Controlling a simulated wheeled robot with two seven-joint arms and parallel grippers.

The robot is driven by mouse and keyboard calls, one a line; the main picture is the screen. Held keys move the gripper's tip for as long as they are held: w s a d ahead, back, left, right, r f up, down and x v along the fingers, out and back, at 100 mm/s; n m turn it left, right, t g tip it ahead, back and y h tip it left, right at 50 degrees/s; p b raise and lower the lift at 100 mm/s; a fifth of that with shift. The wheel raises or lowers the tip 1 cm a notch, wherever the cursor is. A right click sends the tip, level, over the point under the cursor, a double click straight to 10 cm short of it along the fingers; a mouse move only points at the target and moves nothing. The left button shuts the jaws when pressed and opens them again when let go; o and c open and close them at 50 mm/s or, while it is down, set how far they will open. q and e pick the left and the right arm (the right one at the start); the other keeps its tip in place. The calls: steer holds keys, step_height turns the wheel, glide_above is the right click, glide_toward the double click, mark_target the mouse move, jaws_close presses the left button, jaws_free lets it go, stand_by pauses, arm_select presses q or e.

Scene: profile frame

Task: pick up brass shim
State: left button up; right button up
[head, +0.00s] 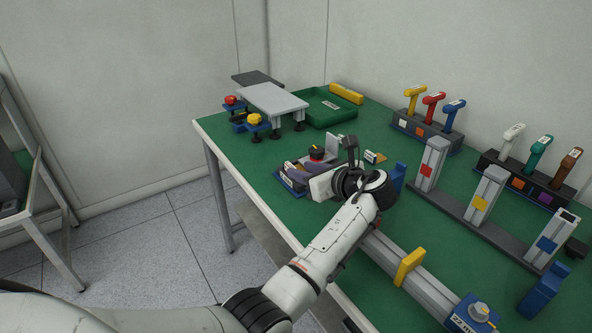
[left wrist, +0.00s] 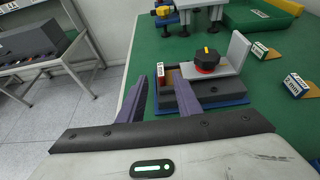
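No piece can be clearly told as the brass shim. Two similar tan labelled blocks lie right of the fixture, a farther one (left wrist: 261,50) and a nearer one marked 2 mm (left wrist: 296,85). My left gripper (left wrist: 161,82) is open, its fingers reaching toward the fixture's left end. Nothing is visibly held. In the head view my left gripper (head: 335,165) partly hides the fixture. My right gripper is not seen.
Behind the fixture are a grey raised plate (head: 272,98) and a green tray (head: 322,108). To the right stand a rail with upright posts (head: 478,196) and racks of coloured-handled tools (head: 428,130). A long aluminium profile (head: 385,255) lies near the front edge.

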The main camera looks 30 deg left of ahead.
mark_target(294, 167)
arm_select(q)
steer(key=x, duration=0.5)
steer(key=shift+w, duration=0.15)
jaws_close()
stand_by(1.2)
